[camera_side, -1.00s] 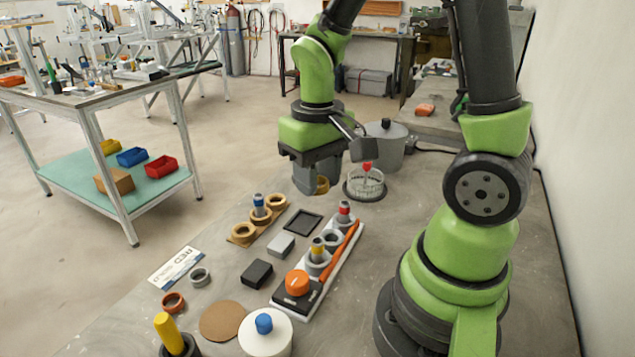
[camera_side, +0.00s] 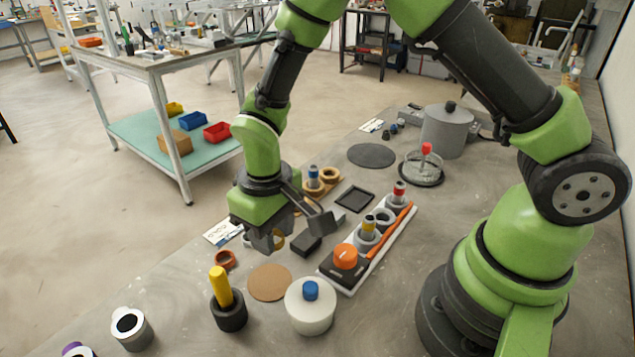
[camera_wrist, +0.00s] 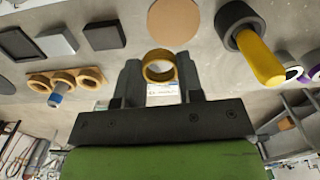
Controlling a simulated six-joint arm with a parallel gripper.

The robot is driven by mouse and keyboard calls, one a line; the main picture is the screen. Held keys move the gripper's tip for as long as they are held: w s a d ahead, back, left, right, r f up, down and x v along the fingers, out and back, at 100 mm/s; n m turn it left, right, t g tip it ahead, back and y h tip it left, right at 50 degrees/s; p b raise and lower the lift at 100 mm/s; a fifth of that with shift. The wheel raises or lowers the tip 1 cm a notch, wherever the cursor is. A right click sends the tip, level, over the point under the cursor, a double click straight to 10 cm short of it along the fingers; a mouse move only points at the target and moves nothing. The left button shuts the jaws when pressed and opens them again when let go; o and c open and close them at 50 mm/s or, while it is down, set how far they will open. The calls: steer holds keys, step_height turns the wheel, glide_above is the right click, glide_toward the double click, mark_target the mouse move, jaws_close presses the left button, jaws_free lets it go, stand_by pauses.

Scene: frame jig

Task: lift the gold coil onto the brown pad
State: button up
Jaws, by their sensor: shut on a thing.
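My gripper (camera_wrist: 161,78) is shut on the gold coil (camera_wrist: 160,65), which sits between its two dark fingers in the wrist view. In the wrist view the pad (camera_wrist: 173,20) lies beyond the fingertips, apart from the coil.
A yellow-handled tool in a dark cup (camera_side: 229,312) and a white pot with a blue knob (camera_side: 311,306) flank the pad. A card (camera_side: 222,232) lies behind my gripper.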

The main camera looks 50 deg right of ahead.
mark_target(270, 282)
steer(key=shift+a+f, duration=0.85)
steer(key=shift+a, duration=0.05)
steer(key=shift+f, duration=2.35)
steer(key=shift+f, duration=0.15)
steer(key=shift+f, duration=0.4)
steer(key=o, duration=1.2)
steer(key=shift+c, duration=0.2)
steer(key=shift+r, duration=0.15)
steer(key=shift+r, duration=0.65)
